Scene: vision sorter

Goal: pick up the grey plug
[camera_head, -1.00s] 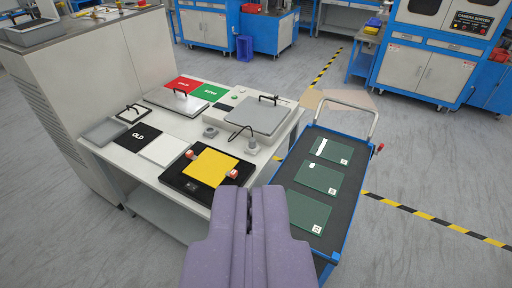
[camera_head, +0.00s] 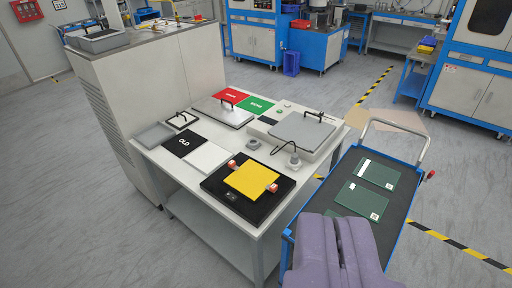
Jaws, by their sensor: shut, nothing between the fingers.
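The grey plug (camera_head: 294,161) stands on the white table (camera_head: 235,205), in front of the white box with a grey lid (camera_head: 302,131). A black cable runs from the plug toward the box. My gripper (camera_head: 337,222) is at the lower right of the view, shut and empty. It shows in front of the blue cart, nearer to me than the plug and apart from it.
A grey ring (camera_head: 253,144) lies left of the plug. A black device with a yellow plate (camera_head: 250,180) and orange knobs lies in front of the plug. The blue cart (camera_head: 400,235) with green boards (camera_head: 361,199) stands on the right. Open floor lies at front left.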

